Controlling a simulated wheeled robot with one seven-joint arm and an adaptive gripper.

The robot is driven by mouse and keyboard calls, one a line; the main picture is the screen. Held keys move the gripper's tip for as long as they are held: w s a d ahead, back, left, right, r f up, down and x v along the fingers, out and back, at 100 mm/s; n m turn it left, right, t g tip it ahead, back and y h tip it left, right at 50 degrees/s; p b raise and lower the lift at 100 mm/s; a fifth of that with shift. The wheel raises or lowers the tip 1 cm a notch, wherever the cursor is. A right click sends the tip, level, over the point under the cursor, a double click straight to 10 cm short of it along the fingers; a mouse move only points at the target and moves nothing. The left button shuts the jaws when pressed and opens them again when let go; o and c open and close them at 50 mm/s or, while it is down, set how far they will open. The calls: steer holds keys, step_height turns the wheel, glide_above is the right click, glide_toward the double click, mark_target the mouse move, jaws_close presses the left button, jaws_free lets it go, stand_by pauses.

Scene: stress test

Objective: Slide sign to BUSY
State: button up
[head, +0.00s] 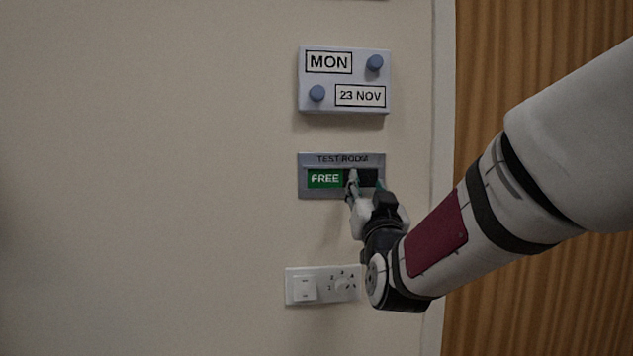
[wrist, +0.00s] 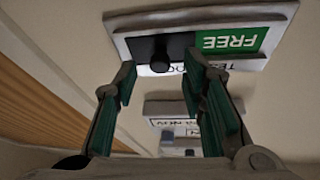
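The grey sign (head: 318,192), marked TEST ROOM, is on the wall and its window shows green FREE (head: 325,179) at the left and a dark part at the right. In the wrist view the sign (wrist: 200,14) appears upside down, with a dark round knob (wrist: 164,50) standing out beside the green FREE. My gripper (head: 366,184) is in front of the sign's right half. In the wrist view my gripper (wrist: 158,78) is open, its fingertips apart on either side of the knob in the picture. Contact with the knob cannot be told. In the head view my fingers hide the knob.
A calendar board (head: 344,81) with MON, 23 NOV and two blue knobs is above the sign. A door frame (head: 438,120) and wooden door (head: 500,60) are at the right. The wall at left is clear.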

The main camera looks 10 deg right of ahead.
steer(key=shift+w+d+r, duration=0.1)
steer(key=shift+w+r, duration=0.15)
steer(key=shift+w, duration=0.45)
jaws_close()
steer(key=a+b, duration=0.3)
steer(key=a, duration=0.4)
steer(key=shift+a, duration=0.3)
steer(key=shift+r, duration=0.1)
jaws_free()
steer(key=shift+s, duration=0.1)
